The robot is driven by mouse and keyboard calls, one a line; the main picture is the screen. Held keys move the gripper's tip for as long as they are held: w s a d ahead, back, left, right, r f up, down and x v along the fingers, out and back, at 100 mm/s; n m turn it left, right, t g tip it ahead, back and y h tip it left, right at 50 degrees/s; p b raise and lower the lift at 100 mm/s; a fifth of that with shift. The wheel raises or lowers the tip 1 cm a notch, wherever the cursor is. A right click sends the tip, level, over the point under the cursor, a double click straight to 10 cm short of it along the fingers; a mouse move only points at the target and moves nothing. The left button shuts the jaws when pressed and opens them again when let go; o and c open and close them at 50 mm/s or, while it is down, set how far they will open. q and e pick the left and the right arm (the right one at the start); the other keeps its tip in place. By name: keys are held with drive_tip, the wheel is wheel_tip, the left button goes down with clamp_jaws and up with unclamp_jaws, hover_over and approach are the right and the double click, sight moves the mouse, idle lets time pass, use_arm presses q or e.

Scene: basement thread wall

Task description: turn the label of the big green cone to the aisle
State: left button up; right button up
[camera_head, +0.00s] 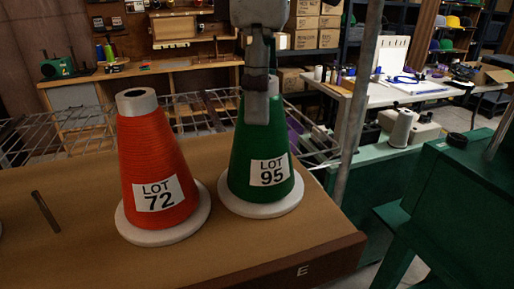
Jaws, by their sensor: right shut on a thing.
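The big green cone (247,141) stands upright on its round white base on the brown surface (106,180). Its white label (271,171), reading "LOT 95", faces the camera, a little to the right of the cone's middle. My right gripper (257,112) comes down from above and is shut on the top of the green cone. It hides much of the cone's pale tip. My left gripper is not in view.
An orange cone (157,168) with a "LOT 72" label stands close to the left of the green cone. A grey post (357,100) and green machinery (456,205) stand to the right. The front edge carries an "E".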

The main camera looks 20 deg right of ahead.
idle(0.4)
drive_tip(key=o, duration=1.2)
drive_tip(key=shift+c, duration=0.2)
wheel_tip(320, 180, up, 12)
